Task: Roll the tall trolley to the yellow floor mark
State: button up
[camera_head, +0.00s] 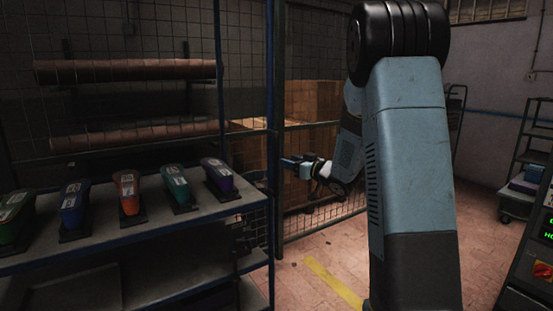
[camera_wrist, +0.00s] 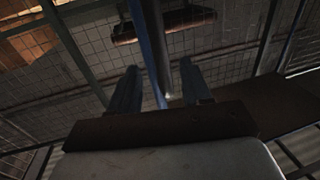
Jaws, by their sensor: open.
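A tall rack with blue uprights (camera_head: 271,130) and grey shelves stands at the left; its base is cut off, so I cannot tell whether it is the trolley. A wheeled dark trolley (camera_head: 516,207) stands at the far right, partly out of frame. A yellow floor mark (camera_head: 333,284) shows as a stripe, partly hidden behind my arm. My gripper (camera_head: 296,163) is raised, open, right of the rack's upright. In the wrist view my gripper (camera_wrist: 158,76) has a blue post (camera_wrist: 148,40) and a dark bar between its fingers in the picture; I cannot tell whether they touch.
Several coloured shoe-shaped pieces (camera_head: 128,192) stand on the rack's shelf. A wire mesh fence (camera_head: 325,213) and cardboard boxes (camera_head: 314,100) are behind my gripper. A control panel (camera_head: 540,250) is at the right edge. Bare floor shows between the fence and panel.

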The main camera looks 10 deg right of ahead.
aim_at(277, 157)
jog(key=x, duration=0.7)
jog(key=shift+w+a, duration=0.1)
jog(key=shift+w, duration=0.2)
jog(key=shift+c, duration=0.2)
grip_shut()
